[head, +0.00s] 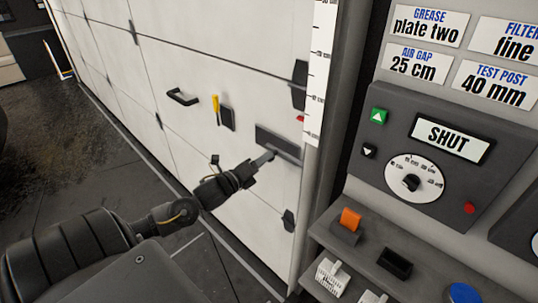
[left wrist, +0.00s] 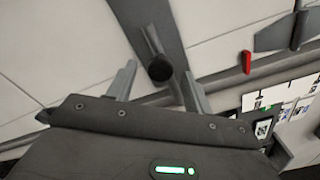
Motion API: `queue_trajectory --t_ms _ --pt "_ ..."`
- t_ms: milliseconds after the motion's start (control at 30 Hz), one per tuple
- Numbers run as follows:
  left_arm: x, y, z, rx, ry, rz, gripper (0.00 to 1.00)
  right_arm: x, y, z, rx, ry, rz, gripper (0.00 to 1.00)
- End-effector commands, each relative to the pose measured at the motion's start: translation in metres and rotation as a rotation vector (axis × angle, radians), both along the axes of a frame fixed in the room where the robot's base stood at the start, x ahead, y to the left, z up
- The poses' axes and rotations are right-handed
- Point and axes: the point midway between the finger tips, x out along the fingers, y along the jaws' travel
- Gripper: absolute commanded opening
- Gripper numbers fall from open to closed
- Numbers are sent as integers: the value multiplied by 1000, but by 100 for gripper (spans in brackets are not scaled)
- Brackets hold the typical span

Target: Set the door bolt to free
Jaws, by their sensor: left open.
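What looks like the door bolt, a dark grey plate with a bar (head: 278,142), is on the white panelled door (head: 110,75). In the left wrist view its bar ends in a round black knob (left wrist: 160,69). My left gripper (head: 265,158) is at the bolt's lower edge in the head view. In the left wrist view my left gripper (left wrist: 157,85) is open, with a finger on each side of the knob. I cannot tell whether either finger touches it. My right gripper is out of view.
Left of the bolt, the door carries a black pull handle (head: 183,97) and a yellow lever (head: 215,108). A red piece (left wrist: 246,62) sits near the bolt. At right, a control panel (head: 452,130) reads SHUT above a shelf (head: 365,255) holding small items.

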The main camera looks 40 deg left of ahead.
Motion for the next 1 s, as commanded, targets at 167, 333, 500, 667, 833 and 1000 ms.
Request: queue_trajectory --t_ms 167,333,500,667,833,1000 --pt "24 -2 2 -1 -2 1 51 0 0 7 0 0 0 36" --pt "34 -3 1 0 0 -1 51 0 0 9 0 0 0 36" --pt "36 -3 0 0 0 -1 51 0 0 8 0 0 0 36" --pt "36 -3 0 0 1 -1 49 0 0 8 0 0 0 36" --pt "36 -3 0 0 1 -1 26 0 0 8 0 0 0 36" --pt "36 -3 0 0 1 -1 4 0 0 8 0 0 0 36"
